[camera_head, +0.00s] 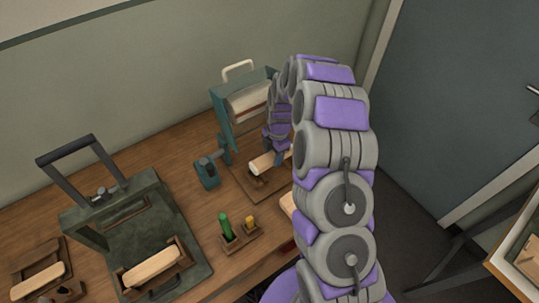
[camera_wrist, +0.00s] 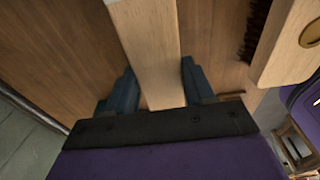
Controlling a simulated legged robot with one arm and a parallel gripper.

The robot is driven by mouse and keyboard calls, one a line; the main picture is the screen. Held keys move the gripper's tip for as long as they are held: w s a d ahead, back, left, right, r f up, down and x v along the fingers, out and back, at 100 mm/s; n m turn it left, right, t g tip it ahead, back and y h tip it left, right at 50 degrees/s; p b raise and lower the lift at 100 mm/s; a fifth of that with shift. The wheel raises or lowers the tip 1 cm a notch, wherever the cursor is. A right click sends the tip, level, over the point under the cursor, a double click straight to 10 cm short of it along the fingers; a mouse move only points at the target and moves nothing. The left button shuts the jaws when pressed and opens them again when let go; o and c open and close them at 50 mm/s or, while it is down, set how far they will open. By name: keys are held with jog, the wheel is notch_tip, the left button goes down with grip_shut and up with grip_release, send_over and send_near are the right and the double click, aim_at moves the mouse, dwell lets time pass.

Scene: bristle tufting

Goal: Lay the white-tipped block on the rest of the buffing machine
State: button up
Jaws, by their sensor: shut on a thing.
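My gripper (camera_wrist: 158,78) is shut on a pale wooden block (camera_wrist: 150,45), with one blue finger on each side of it. In the head view my gripper (camera_head: 277,152) is partly hidden by my arm, and the block (camera_head: 262,164) shows just below it. I cannot make out a white tip clearly. The buffing machine (camera_head: 219,104) has a teal frame, a pale roller and a white handle on top. The block is in front of the roller, over a brown wooden base (camera_head: 240,181). I cannot tell whether it touches the rest.
A teal tool (camera_head: 207,172) stands left of the machine. A small holder (camera_head: 241,239) carries green and yellow pieces. A dark green press (camera_head: 187,227) with a black handle and a block stands at the left. A wooden piece with dark bristles (camera_wrist: 292,42) is close by my gripper's right.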

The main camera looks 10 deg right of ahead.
jog(key=shift+d, duration=0.65)
jog(key=shift+a, duration=1.65)
jog(key=shift+d+f, duration=0.25)
jog(key=shift+d, duration=0.35)
jog(key=shift+d+f, duration=0.15)
jog(key=shift+f, duration=0.1)
jog(key=shift+a+f+b, duration=0.4)
jog(key=shift+a+f, duration=0.15)
jog(key=shift+a, duration=0.05)
jog(key=shift+d+f+b, duration=0.3)
jog(key=shift+d+f, duration=0.15)
jog(key=shift+f, duration=0.3)
jog(key=shift+s+a+f, duration=0.1)
jog(key=shift+a+f, duration=0.05)
jog(key=shift+f, duration=0.1)
grip_shut()
